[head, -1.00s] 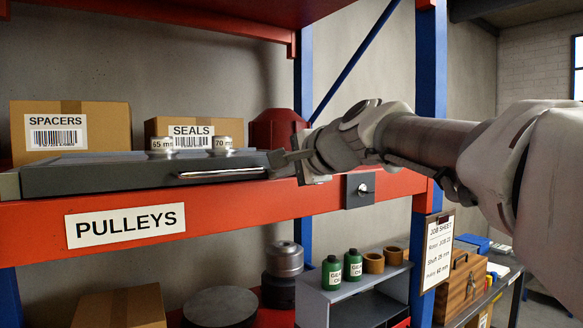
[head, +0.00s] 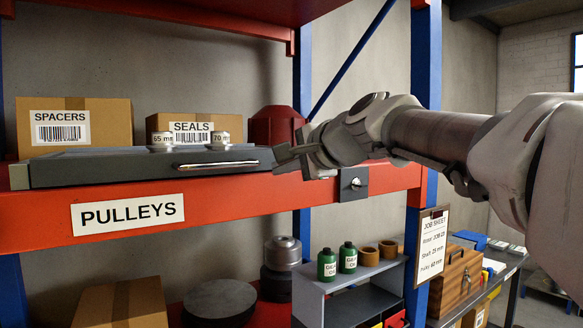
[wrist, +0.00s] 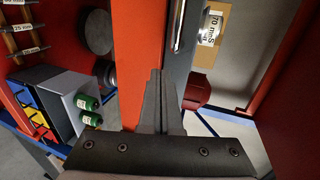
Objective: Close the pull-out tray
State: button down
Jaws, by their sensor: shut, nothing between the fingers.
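The pull-out tray (head: 100,171) is dark grey with a silver bar handle (head: 218,165) on its front. It lies at the red shelf beam above the PULLEYS label (head: 127,214). Two silver pulleys marked 65 mm (head: 162,141) and 70 mm (head: 220,138) stand on it. My gripper (head: 278,160) is shut and empty at the right end of the tray front, right of the handle. In the wrist view my gripper (wrist: 158,75) points along the beam, beside the tray front (wrist: 181,68). I cannot tell whether it touches the tray.
SPACERS (head: 110,113) and SEALS (head: 150,124) boxes and a dark red object (head: 276,128) stand behind the tray. A latch plate (head: 354,182) is on the beam to the right. A blue post (head: 425,75) stands behind my arm. Green bottles (head: 327,265) stand on a grey rack below.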

jog(key=b+v, duration=0.2)
jog(key=v, duration=0.8)
jog(key=s+d+f+n+g+h, duration=0.2)
jog(key=s+f, duration=0.5)
jog(key=f, duration=0.4)
jog(key=s+d+f+n+g+h, duration=0.2)
jog(key=s+d+f+n, duration=0.3)
jog(key=f, duration=0.7)
jog(key=s+d+f+n+g+h, duration=0.2)
jog(key=s+d+f+n+h, duration=0.2)
jog(key=s+f, duration=0.4)
notch_tip(320, 180, down, 4)
jog(key=shift+s+f+g, duration=0.15)
jog(key=shift+s+g, duration=0.15)
